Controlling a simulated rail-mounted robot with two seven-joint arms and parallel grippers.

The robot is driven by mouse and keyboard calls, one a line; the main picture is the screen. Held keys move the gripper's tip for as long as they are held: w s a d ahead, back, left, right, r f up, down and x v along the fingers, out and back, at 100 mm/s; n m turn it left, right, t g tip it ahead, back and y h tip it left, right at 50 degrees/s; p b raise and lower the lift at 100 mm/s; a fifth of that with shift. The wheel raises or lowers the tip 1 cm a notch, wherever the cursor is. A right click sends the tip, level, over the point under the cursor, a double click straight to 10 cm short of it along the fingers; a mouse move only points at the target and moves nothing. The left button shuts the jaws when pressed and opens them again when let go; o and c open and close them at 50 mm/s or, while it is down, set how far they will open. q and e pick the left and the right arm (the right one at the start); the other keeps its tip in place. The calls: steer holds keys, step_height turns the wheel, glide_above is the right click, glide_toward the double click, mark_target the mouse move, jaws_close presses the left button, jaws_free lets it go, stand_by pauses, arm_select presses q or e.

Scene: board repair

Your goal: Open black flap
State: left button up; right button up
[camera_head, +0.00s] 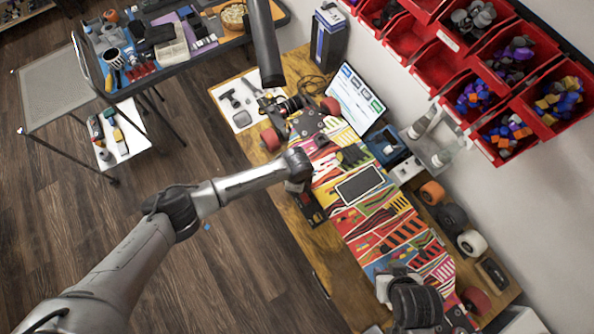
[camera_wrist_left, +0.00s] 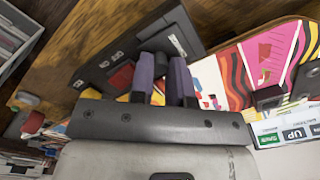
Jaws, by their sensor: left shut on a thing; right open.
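A black box (camera_wrist_left: 118,68) with small labelled marks and a red part lies along the board's edge in the left wrist view. A black flap (camera_wrist_left: 178,38) with a pale grey panel rises at its right end. My left gripper (camera_wrist_left: 160,64) has its purple fingers shut at the flap's lower edge; the exact contact is hidden. In the head view the box (camera_head: 308,208) sits by the skateboard's left edge, partly hidden by my left gripper (camera_head: 297,180). My right gripper (camera_head: 412,298) is open over the board's near end, apparently empty.
A screen (camera_head: 355,98) stands behind. Red bins (camera_head: 440,68) hang on the wall.

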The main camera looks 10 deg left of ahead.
arm_select(q)
jaws_close()
steer(key=shift+w+r, duration=0.1)
steer(key=shift+w+a+r+g+h+b, duration=0.15)
steer(key=shift+g+h+b, duration=0.15)
steer(key=shift+g+h, duration=0.15)
steer(key=shift+w+a+f+g+h+b, duration=0.1)
steer(key=shift+g+h+b, duration=0.25)
steer(key=shift+g, duration=0.2)
steer(key=g+h+b, duration=0.1)
steer(key=w+a+g+h+b, duration=0.1)
steer(key=b, duration=0.1)
steer(key=shift+r, duration=0.25)
steer(key=shift+w+a+r+g+h+b, duration=0.1)
steer(key=shift+w+r+g+h+b, duration=0.1)
steer(key=shift+g+h+b, duration=0.35)
steer(key=shift+g, duration=0.25)
